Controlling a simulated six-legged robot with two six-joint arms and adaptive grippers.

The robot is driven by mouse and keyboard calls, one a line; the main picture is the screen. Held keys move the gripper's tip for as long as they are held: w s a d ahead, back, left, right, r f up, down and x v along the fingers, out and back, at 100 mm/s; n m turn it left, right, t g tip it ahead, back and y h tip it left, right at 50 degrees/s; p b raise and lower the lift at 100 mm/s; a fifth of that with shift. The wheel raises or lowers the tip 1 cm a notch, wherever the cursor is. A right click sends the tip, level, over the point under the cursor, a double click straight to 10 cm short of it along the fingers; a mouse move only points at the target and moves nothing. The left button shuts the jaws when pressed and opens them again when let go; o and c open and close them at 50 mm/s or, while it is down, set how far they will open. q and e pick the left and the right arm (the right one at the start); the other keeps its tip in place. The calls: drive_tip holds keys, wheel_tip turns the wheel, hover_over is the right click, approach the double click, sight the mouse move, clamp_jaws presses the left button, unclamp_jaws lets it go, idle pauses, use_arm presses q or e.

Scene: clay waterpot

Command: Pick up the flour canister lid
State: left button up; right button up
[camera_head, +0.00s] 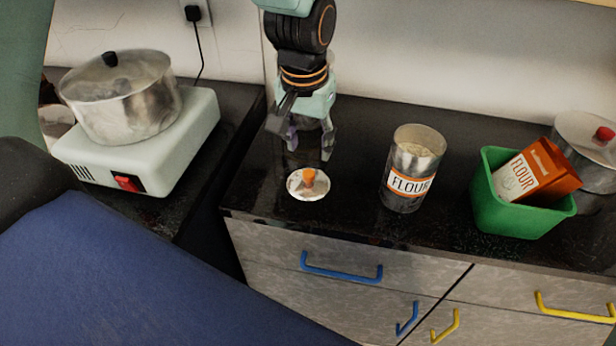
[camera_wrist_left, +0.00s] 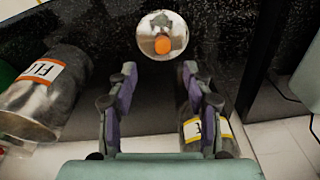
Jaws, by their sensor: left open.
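The flour canister lid (camera_head: 308,185) is a round silver disc with an orange knob, lying flat on the black counter near its front edge. It also shows in the left wrist view (camera_wrist_left: 152,36), ahead of the fingers. My left gripper (camera_head: 309,148) is open and empty, pointing down just behind and above the lid in the head view, apart from it. In the left wrist view its two fingers (camera_wrist_left: 160,85) stand wide apart with the lid beyond their tips. The flour canister (camera_head: 405,172) stands upright and open, with flour inside, right of the lid. My right gripper is not in view.
A green bin (camera_head: 523,222) holding an orange flour box (camera_head: 537,171) stands at the right, with a lidded pot (camera_head: 587,150) behind it. At the left a pot (camera_head: 122,100) sits on a white hot plate (camera_head: 185,150). The counter around the lid is clear.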

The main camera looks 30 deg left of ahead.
sight(308, 173)
use_arm(q)
drive_tip(key=shift+w+d+f+b, duration=0.15)
drive_tip(key=shift+w+f, duration=0.05)
drive_tip(key=shift+f, duration=0.4)
drive_tip(key=shift+w+d+f+b, duration=0.15)
drive_tip(key=shift+f, duration=0.45)
drive_tip(key=shift+a+f, duration=0.1)
drive_tip(key=shift+f, duration=0.2)
drive_tip(key=shift+s+a+f, duration=0.15)
drive_tip(key=shift+f, duration=0.1)
drive_tip(key=f+b, duration=0.1)
drive_tip(key=f, duration=0.3)
drive_tip(key=shift+a+f+b, duration=0.15)
drive_tip(key=shift+a+b, duration=0.05)
drive_tip(key=shift+b, duration=0.2)
drive_tip(key=shift+w+f, duration=0.1)
drive_tip(key=shift+w, duration=0.15)
drive_tip(key=shift+s+a+r, duration=0.1)
drive_tip(key=shift+s+r, duration=0.1)
drive_tip(key=shift+s, duration=0.15)
drive_tip(key=shift+c, duration=1.8)
drive_tip(key=shift+w+f, duration=0.1)
drive_tip(key=shift+w, duration=0.2)
drive_tip(key=c, duration=0.4)
drive_tip(key=shift+s, duration=0.15)
clamp_jaws()
